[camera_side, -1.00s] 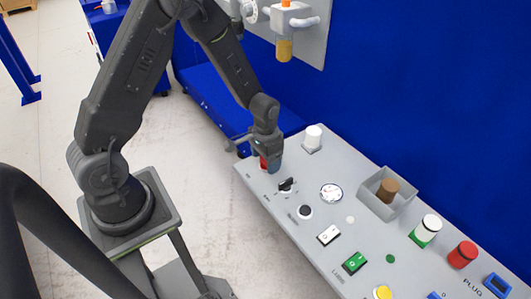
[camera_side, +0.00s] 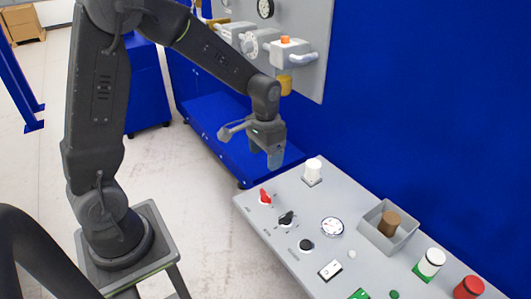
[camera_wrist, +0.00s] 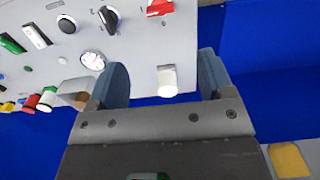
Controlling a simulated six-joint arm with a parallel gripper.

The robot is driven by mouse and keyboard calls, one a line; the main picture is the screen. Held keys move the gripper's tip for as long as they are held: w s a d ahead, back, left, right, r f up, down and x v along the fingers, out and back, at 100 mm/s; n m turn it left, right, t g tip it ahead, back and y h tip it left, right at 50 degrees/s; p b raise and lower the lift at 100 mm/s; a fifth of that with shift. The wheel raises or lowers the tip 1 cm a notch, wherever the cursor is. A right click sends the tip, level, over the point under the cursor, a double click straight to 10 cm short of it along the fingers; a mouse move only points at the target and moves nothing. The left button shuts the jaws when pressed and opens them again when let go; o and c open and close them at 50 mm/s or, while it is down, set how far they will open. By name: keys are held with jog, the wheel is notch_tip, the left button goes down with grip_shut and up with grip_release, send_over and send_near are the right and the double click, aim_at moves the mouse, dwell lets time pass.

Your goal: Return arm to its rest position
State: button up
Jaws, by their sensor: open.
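My gripper (camera_side: 273,160) hangs above the far left end of the grey control panel (camera_side: 262,226), clear of it and empty. In the wrist view its two fingers (camera_wrist: 164,85) are spread apart with nothing between them. A red switch (camera_side: 265,197) stands on the panel below the gripper, and it also shows at the top of the wrist view (camera_wrist: 160,7). A white cylindrical knob (camera_side: 313,170) stands to the right of the gripper, and it appears beyond and between the fingers in the wrist view (camera_wrist: 167,82).
The panel also carries a black switch (camera_side: 286,218), a gauge (camera_side: 332,227), a grey box (camera_side: 370,219) with a brown cylinder (camera_side: 389,222), and several buttons. Behind are a blue wall (camera_side: 430,100) and an upright grey board (camera_side: 316,45) with valves. Open floor lies left of the panel.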

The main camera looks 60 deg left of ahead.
jog(key=shift+r, duration=0.1)
jog(key=s+d+r+t, duration=0.2)
jog(key=s+d+r, duration=0.1)
jog(key=s+r, duration=0.4)
jog(key=s+d+r+t, duration=0.3)
jog(key=s+r, duration=0.4)
jog(key=s, duration=0.3)
jog(key=shift+r+t, duration=0.25)
jog(key=shift+t, duration=0.05)
jog(key=shift+s, duration=0.1)
